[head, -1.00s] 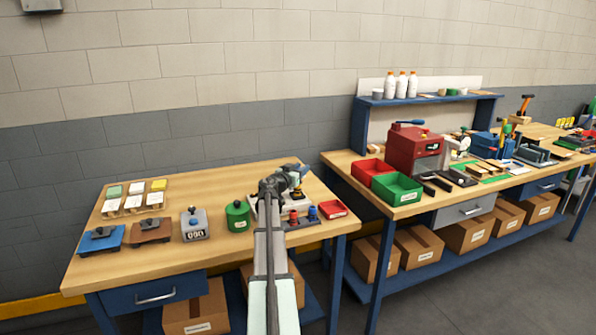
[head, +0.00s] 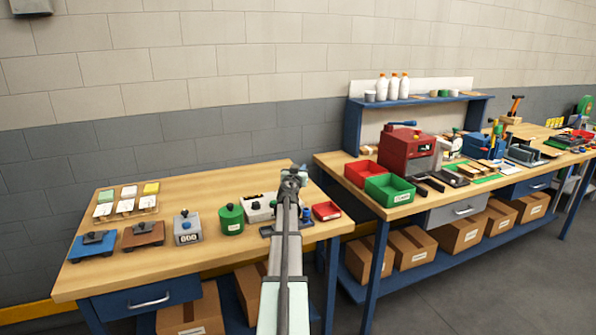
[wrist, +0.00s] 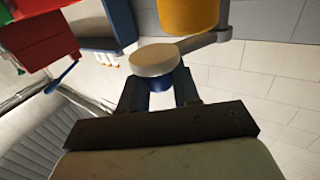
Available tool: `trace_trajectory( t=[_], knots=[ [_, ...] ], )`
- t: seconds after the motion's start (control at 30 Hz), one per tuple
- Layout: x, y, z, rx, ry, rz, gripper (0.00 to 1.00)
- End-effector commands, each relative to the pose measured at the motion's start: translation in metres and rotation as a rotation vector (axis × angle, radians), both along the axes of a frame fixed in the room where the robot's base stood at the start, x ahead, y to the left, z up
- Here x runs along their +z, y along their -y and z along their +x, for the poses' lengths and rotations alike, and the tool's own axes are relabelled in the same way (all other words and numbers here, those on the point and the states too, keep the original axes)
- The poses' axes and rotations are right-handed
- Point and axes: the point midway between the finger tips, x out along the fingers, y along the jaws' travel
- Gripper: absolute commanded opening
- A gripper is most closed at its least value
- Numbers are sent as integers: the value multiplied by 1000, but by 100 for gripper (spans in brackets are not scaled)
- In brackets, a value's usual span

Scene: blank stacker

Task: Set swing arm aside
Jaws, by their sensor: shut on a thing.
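In the wrist view the swing arm shows as a grey bar (wrist: 208,43) with a pale round cap (wrist: 155,60), a blue part below the cap and a yellow cylinder (wrist: 188,14) at the top edge. My gripper (wrist: 158,98) has its two dark fingers shut around the blue part under the cap. In the head view my gripper (head: 293,176) is above the right part of the near bench, and my own arm hides most of it and the swing arm. A whitish device (head: 258,208) stands on the bench beside my arm, partly hidden.
On the near bench (head: 190,195) are a green canister (head: 231,219), a grey counter (head: 187,228), brown (head: 143,234) and blue (head: 92,245) blocks, and a red tray (head: 327,211). Bare wood lies behind them. The second bench with red and green bins (head: 390,190) stands right.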

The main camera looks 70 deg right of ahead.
Motion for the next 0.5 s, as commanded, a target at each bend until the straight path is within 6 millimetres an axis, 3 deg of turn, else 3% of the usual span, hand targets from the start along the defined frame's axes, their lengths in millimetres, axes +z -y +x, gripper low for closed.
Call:
trace_trajectory(
  t=[0.23,0.27,0.43,0.5],
  knots=[
    [0,0,0,-1,-1,0,0],
    [0,0,0,-1,-1,0,34],
    [0,0,0,-1,0,0,51],
    [0,0,0,-1,0,0,51]
  ],
)
